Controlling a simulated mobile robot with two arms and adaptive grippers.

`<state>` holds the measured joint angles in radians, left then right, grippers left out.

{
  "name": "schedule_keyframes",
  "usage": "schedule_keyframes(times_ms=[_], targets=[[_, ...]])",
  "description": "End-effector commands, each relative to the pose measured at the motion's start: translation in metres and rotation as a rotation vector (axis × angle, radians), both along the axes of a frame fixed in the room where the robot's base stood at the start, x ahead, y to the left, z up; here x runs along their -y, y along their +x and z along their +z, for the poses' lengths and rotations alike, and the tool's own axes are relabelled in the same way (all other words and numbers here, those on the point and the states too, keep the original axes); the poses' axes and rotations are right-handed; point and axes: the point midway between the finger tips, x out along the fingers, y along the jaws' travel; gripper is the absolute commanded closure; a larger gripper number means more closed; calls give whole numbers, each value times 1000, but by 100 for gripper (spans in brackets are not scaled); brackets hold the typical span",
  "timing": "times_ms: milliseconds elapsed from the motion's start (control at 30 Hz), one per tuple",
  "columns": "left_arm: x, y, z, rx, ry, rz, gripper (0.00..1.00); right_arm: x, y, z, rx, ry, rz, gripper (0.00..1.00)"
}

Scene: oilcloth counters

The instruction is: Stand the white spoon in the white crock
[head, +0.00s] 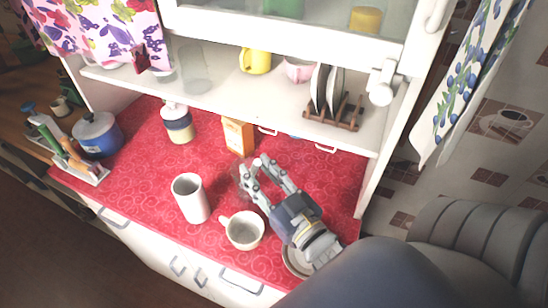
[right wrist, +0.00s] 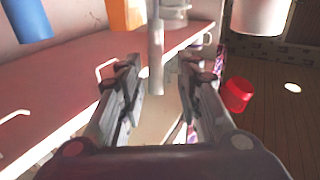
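The white crock (head: 190,198) stands upright on the red counter (head: 140,180), left of my right gripper in the head view. A white cylinder at the top right of the right wrist view (right wrist: 262,12) looks like it. My right gripper (head: 253,170) is open, its two fingers spread over the counter behind the white mug. In the right wrist view, a pale upright stick (right wrist: 156,55) shows between the fingers (right wrist: 158,82), with gaps on both sides. It may be the white spoon; I cannot tell for sure. My left gripper is not in view.
A white mug (head: 243,230) stands in front of my right gripper; a plate (head: 297,262) lies partly under my arm. An orange carton (head: 238,136) and a canister (head: 177,123) stand behind. The shelf (head: 215,92) overhangs the back. Counter left of the crock is clear.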

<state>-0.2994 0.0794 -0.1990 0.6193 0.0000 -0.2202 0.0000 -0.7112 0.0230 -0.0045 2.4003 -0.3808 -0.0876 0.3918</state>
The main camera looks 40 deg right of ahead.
Motion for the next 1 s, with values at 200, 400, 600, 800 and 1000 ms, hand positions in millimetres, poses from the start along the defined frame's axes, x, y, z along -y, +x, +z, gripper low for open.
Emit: schedule_keyframes(times_ms=[200,400,600,800,1000], targets=[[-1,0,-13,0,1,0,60,0,-33,-4,-4,2,-1,68],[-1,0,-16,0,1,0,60,-1,-50,-3,-2,2,-1,68],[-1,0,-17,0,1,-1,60,-1,-55,-2,1,1,0,68],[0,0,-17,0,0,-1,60,-1,-55,-2,1,1,0,68],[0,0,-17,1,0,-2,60,-1,-55,-2,0,1,0,68]])
